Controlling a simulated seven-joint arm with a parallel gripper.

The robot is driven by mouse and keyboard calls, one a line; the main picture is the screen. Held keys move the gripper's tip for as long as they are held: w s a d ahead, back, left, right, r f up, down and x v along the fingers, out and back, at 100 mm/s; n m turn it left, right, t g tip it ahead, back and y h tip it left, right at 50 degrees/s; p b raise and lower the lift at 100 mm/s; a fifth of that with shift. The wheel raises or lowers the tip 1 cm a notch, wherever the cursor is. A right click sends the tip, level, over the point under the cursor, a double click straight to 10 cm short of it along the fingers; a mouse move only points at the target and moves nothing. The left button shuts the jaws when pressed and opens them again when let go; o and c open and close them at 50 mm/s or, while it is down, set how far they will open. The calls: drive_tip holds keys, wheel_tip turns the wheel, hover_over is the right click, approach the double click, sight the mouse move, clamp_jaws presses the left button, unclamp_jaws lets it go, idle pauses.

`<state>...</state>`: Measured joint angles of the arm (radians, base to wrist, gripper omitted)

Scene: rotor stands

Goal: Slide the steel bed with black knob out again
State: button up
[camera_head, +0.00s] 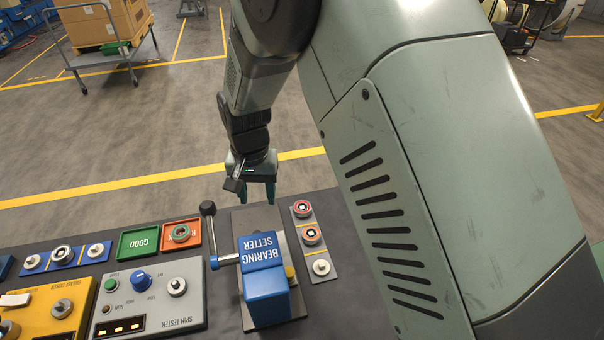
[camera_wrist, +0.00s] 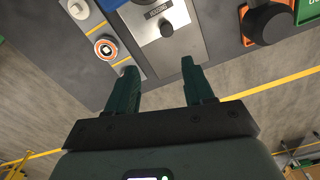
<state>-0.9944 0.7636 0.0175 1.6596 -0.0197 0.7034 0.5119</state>
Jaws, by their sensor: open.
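The steel bed (camera_wrist: 182,42) shows in the wrist view as a bright metal plate running out from the blue bearing setter (camera_head: 264,268). The knob lies beyond the fingertips, roughly in line with the gap, and I see no contact.
The setter's lever with a black ball (camera_head: 207,208) stands at its left. A grey strip with bearings (camera_head: 320,250) lies close at its right. An orange-red tray (camera_head: 195,240), a green tray (camera_head: 125,244) and the spin tester (camera_head: 190,315) are further left.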

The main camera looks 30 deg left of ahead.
drive_tip(key=f, duration=0.8)
drive_tip(key=s+a+f, duration=0.1)
drive_tip(key=f, duration=0.3)
drive_tip(key=shift+s+f, duration=0.1)
drive_tip(key=shift+f, duration=0.3)
drive_tip(key=shift+c, duration=0.4)
clamp_jaws()
drive_tip(key=shift+a, duration=0.1)
